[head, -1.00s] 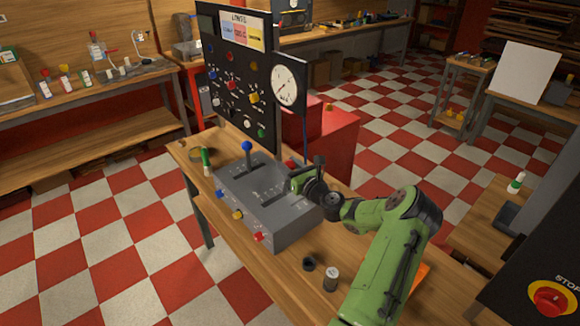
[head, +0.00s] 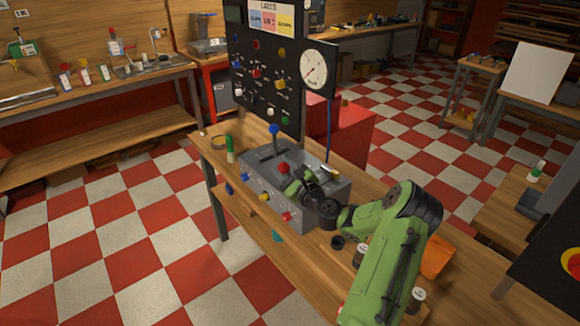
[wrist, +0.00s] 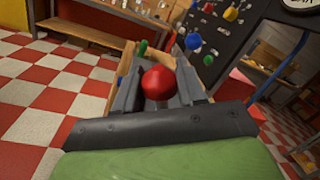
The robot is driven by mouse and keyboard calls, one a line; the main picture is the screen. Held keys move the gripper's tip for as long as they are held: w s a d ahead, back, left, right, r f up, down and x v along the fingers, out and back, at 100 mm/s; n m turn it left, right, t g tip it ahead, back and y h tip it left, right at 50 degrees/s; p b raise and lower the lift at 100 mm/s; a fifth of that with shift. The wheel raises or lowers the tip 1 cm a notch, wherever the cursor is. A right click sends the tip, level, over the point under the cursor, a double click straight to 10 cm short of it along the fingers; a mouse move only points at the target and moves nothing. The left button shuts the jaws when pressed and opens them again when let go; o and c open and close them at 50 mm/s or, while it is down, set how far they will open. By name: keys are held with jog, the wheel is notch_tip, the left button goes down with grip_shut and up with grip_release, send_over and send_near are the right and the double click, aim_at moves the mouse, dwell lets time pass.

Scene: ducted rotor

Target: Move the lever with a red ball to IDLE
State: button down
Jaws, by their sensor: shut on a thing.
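The lever's red ball (head: 283,168) shows above the grey control box (head: 262,193) in the head view. In the wrist view the red ball (wrist: 159,83) sits between the two dark fingers of my gripper (wrist: 158,88). My gripper (head: 290,182) is shut on the red ball lever at the box's top. The lever's shaft and its slot are mostly hidden by the gripper, and I cannot read the position labels. A second lever with a blue ball (head: 274,129) stands upright farther back on the box; its blue ball also shows in the wrist view (wrist: 193,41).
The box stands on a wooden bench (head: 222,165). A black panel (head: 265,75) with knobs and a round gauge (head: 313,69) rises behind it. Small jars and an orange tray (head: 437,256) lie near my arm.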

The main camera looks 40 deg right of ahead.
jog(key=shift+a+f, duration=0.45)
jog(key=shift+a, duration=0.15)
jog(key=shift+f, duration=0.1)
jog(key=c, duration=0.7)
grip_release()
jog(key=shift+w, duration=0.1)
jog(key=v, duration=1.5)
jog(key=shift+s+a+b, duration=0.1)
jog(key=shift+s+b, duration=0.25)
jog(key=shift+s, duration=0.05)
